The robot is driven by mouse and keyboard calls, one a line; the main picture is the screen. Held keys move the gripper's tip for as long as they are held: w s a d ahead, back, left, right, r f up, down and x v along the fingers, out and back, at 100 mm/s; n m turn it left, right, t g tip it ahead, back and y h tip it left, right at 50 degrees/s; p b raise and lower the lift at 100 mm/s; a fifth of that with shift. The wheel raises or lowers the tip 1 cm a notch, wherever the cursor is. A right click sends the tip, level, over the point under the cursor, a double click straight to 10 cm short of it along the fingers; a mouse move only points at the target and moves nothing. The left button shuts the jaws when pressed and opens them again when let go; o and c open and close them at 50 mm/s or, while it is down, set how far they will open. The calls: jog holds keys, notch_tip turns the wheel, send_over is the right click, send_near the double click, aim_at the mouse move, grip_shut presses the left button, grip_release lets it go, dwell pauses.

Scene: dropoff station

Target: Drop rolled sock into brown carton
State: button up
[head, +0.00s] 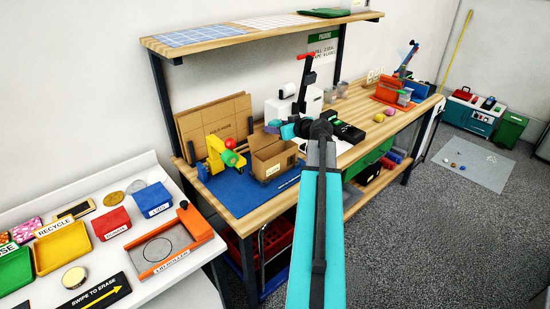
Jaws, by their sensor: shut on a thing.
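The brown carton (273,158) stands open-topped on the workbench, at the near end beside a yellow device. My arm reaches up from the bottom of the head view, and its wrist bends left over the bench. My gripper (273,128) is small in this view, just above the carton's far rim in the picture. I cannot tell the height of the gripper above the carton.
The yellow device (215,153) with red and green balls stands close left of the carton, on a blue mat (240,192). Flat cardboard sheets (215,120) lean behind. A shelf (250,30) overhangs the bench. A white table (110,220) with labelled bins stands at left.

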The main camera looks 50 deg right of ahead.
jog(key=shift+f+b, duration=0.35)
jog(key=shift+f, duration=1.45)
jog(key=o, duration=1.1)
jog(key=shift+o, duration=0.2)
jog(key=shift+s, duration=0.1)
jog(key=b+v, duration=0.4)
jog(key=v, duration=0.9)
jog(key=shift+s+r, duration=0.2)
jog(key=shift+s, duration=0.05)
